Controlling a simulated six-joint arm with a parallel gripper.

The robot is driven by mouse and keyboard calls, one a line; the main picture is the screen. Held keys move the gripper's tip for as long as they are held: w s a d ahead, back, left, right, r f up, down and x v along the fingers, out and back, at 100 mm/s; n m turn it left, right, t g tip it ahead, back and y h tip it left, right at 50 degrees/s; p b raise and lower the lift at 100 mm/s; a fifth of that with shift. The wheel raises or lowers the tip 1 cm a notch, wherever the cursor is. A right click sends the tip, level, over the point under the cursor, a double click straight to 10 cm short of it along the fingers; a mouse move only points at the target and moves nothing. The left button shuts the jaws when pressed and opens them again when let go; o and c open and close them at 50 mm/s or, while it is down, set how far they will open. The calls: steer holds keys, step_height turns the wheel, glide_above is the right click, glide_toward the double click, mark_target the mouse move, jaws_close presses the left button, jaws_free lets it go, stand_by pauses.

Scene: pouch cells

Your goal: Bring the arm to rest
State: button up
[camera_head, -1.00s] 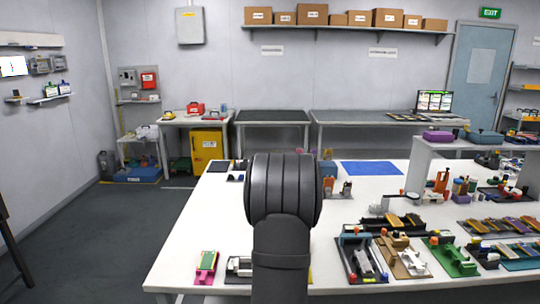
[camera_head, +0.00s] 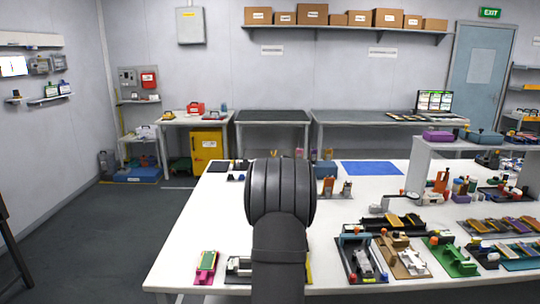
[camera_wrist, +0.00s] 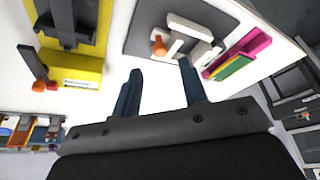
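My gripper (camera_wrist: 160,88) shows in the wrist view with its two dark fingers apart and nothing between them. White table surface lies beyond the fingertips. In the head view my dark arm rises at the front middle of the white table (camera_head: 190,250) and hides my gripper. In the wrist view a grey plate with a white fixture (camera_wrist: 188,38) lies just past the fingers, and a magenta and green holder (camera_wrist: 238,55) lies right of it. A yellow block with a dark fixture (camera_wrist: 80,68) lies to the left.
In the head view several fixtures crowd the table's right side, among them a green one (camera_head: 452,256) and a tan one (camera_head: 402,256). A blue mat (camera_head: 371,168) lies at the back. A raised white shelf (camera_head: 470,145) stands at the right. The table's left middle is clear.

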steer(key=x, duration=0.5)
steer(key=shift+f, duration=0.15)
steer(key=d, duration=0.3)
steer(key=shift+w, duration=0.1)
steer(key=v, duration=1.7)
steer(key=w+a+f+m+g+h, duration=0.1)
steer(key=w+a+f+m, duration=0.1)
steer(key=a+f, duration=0.4)
steer(key=w+a+f+m+g+h, duration=0.1)
steer(key=a+f, duration=0.6)
steer(key=a, duration=0.7)
steer(key=w+m+g, duration=0.1)
steer(key=w+m, duration=0.1)
steer(key=shift+w+a+m, duration=0.2)
steer(key=shift+a+m, duration=0.2)
steer(key=shift+c, duration=0.4)
